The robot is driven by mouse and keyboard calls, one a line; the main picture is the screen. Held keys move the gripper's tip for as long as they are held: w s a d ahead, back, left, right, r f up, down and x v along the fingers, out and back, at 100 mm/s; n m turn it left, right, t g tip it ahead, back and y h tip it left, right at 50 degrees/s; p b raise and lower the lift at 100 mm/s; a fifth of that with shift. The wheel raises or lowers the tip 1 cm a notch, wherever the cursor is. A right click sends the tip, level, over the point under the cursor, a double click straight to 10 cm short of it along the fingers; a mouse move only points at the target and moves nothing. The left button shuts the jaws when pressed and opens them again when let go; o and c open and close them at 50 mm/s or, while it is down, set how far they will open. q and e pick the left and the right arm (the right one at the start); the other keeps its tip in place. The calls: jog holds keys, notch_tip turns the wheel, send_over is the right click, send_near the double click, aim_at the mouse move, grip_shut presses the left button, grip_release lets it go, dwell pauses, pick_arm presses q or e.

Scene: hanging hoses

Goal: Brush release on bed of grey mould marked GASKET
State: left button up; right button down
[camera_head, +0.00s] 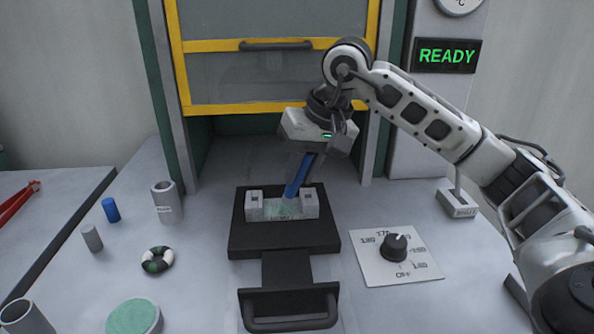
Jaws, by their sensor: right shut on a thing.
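The grey mould (255,211) sits on a black sliding plate (270,244) with a front handle, before the press opening. It has two raised end blocks and a greenish bed (284,212) between them. Small lettering on its front is too blurred to read. My right gripper (308,155) points down above the mould, shut on a blue-handled brush (298,178). The brush is tilted, its pale lower end at the bed; I cannot tell whether it touches. My left gripper is not in view.
A dial panel (372,261) lies right of the plate. A grey cup (163,203), blue cylinder (111,210), grey cylinder (92,238), black-and-white ring (157,260) and green-topped round pot (133,318) stand left. The yellow-framed guard (225,109) is raised. A sign reads READY (446,56).

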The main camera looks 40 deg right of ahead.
jog(key=shift+d, duration=0.1)
jog(key=shift+s+d+f+b, duration=0.1)
jog(key=shift+s+d+b, duration=0.15)
jog(key=shift+d+b, duration=0.1)
jog(key=shift+s+d, duration=0.25)
jog(key=shift+d, duration=0.1)
jog(key=shift+a, duration=0.1)
jog(key=shift+w+a+p, duration=0.35)
jog(key=shift+w+a, duration=0.05)
jog(key=shift+a, duration=0.15)
jog(key=shift+w+a, duration=0.1)
jog(key=shift+a, duration=0.05)
jog(key=shift+a, duration=0.1)
